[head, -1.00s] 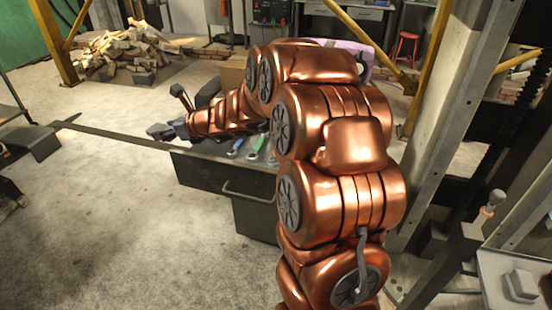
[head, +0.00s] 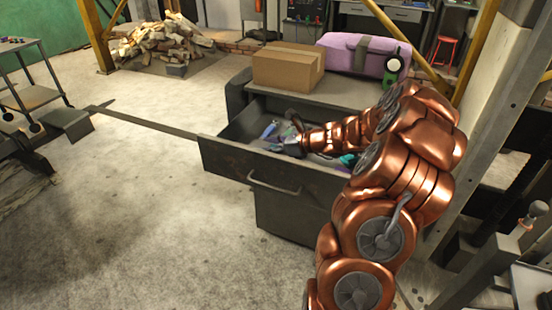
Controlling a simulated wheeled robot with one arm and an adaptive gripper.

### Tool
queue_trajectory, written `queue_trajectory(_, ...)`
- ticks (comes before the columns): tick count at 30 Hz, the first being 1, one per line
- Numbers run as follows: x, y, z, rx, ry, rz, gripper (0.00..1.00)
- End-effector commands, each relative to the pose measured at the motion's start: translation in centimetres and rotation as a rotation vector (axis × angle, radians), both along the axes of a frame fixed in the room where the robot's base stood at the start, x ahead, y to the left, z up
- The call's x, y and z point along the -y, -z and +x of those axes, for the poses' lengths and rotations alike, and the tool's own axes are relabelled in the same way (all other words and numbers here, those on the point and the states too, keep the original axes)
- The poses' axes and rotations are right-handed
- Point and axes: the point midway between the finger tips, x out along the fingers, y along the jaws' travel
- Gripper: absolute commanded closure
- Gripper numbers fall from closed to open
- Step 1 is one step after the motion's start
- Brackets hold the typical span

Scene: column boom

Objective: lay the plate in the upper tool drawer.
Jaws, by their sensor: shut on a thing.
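The upper tool drawer (head: 225,158) is pulled open from a dark cabinet, its front panel and handle facing me. Several small coloured things, blue, green and teal, lie in it. My gripper (head: 284,147) is inside the drawer's outline, low behind the front panel, left of its middle. It is small and dark in this view and shut on the plate, but the plate itself is hard to make out against the dark gripper and drawer. I cannot tell whether the plate touches the drawer floor.
A yellow-framed post rises at right. A trolley (head: 30,95) stands at left. The floor before the cabinet is clear.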

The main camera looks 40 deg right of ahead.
Motion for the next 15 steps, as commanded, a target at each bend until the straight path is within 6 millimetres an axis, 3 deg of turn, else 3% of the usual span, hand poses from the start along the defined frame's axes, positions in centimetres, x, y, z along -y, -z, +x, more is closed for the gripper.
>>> queue_trajectory(15, 0.0, 4.9, 0.1, 0.002, 0.0, 0.002, 1.0)
